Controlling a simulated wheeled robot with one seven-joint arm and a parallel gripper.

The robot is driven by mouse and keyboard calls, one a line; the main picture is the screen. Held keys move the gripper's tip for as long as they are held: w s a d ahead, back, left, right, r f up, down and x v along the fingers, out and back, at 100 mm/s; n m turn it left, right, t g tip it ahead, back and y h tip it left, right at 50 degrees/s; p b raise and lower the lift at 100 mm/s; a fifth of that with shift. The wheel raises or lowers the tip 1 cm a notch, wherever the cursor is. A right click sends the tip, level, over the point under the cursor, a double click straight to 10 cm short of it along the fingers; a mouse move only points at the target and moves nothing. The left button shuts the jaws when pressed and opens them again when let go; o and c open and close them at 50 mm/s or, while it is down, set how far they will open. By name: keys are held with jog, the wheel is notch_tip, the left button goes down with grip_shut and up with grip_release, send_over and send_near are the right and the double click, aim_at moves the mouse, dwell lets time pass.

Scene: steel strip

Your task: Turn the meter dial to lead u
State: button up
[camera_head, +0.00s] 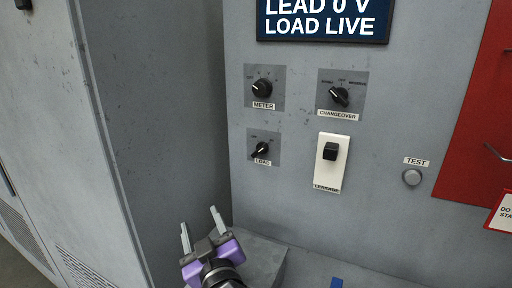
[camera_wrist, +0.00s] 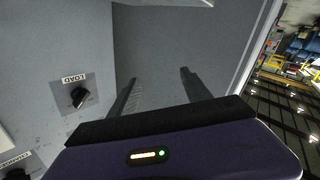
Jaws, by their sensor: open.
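The meter dial (camera_head: 262,88) is a black round knob on a grey plate at the upper left of the panel. A METER label sits under it, and its small position marks are too small to read surely. My gripper (camera_head: 200,228) is open and empty, low and left of the dial, apart from the panel controls. In the wrist view my two fingers (camera_wrist: 157,88) point at bare grey metal. The meter dial does not show in the wrist view. The display (camera_head: 322,20) above reads LEAD 0 V, LOAD LIVE.
The LOAD knob (camera_head: 261,149) is below the meter dial; it also shows in the wrist view (camera_wrist: 79,97). The CHANGEOVER knob (camera_head: 339,96), a black switch (camera_head: 330,151) on a white plate and a TEST button (camera_head: 412,177) are to the right. A grey cabinet (camera_head: 150,130) stands left.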

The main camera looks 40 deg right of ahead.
jog(key=w+d+r+m+g+h, duration=0.2)
jog(key=w+d+r+m+h, duration=0.15)
jog(key=r, duration=0.45)
jog(key=m+g+h+p, duration=0.2)
jog(key=m+g+h, duration=0.5)
jog(key=m+g, duration=0.25)
send_near(259, 91)
jog(key=d, duration=0.1)
jog(key=shift+m+t, duration=0.3)
jog(key=shift+t, duration=0.15)
jog(key=p+x, duration=0.2)
jog(key=x, duration=0.4)
jog(key=shift+d+r, duration=0.1)
jog(key=shift+x, duration=0.8)
jog(key=shift+c, duration=0.5)
grip_shut()
